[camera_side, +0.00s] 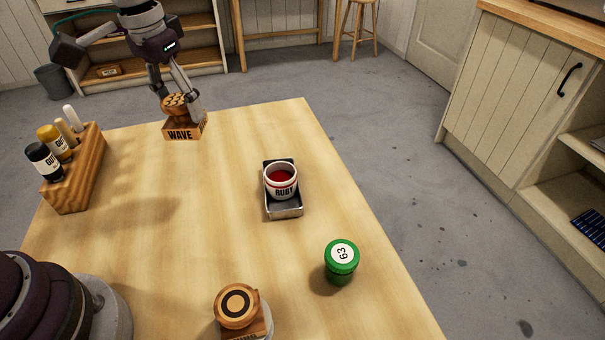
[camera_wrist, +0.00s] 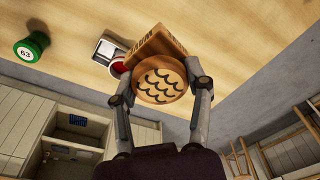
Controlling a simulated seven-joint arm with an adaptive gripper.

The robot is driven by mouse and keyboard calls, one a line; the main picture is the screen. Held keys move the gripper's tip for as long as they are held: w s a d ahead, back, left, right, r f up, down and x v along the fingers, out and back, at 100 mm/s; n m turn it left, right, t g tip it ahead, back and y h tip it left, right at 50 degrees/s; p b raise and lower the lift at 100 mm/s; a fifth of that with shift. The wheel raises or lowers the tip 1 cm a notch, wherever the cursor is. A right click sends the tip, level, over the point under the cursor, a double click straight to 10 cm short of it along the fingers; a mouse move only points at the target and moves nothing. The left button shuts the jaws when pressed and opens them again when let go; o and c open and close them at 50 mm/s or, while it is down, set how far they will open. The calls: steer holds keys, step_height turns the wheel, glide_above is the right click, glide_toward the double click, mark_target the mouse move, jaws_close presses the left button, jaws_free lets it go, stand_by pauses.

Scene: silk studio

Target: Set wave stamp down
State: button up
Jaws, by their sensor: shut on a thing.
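The wave stamp (camera_side: 184,129) is a wooden block lettered WAVE with a round knob, at the far edge of the table in the side view. In the wrist view its knob (camera_wrist: 160,80) shows dark wave marks, and its square base is beyond the knob. My gripper (camera_side: 180,103) is shut on the knob, with one finger on each side; both fingers also show in the wrist view (camera_wrist: 162,92). The stamp looks upright. I cannot tell whether its base touches the table or hangs just above it.
A metal tray (camera_side: 284,212) holds a white RUBY cup (camera_side: 281,186) mid-table. A wooden rack (camera_side: 82,175) of bottles is at left. The table's middle left (camera_side: 180,205) is clear.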

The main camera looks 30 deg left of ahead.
steer(key=s+d+f+m+h, duration=0.1)
steer(key=s+d+f+m, duration=0.6)
steer(key=d+m, duration=0.5)
steer(key=f+m, duration=0.1)
steer(key=f, duration=0.4)
steer(key=f+m+g, duration=0.1)
steer(key=f, duration=0.1)
steer(key=shift+s+a+f+m, duration=0.25)
steer(key=shift+a+m, duration=0.05)
steer(key=shift+a, duration=0.1)
steer(key=shift+f, duration=0.4)
steer(key=shift+f, duration=0.15)
steer(key=o, duration=1.2)
steer(key=shift+c, duration=0.2)
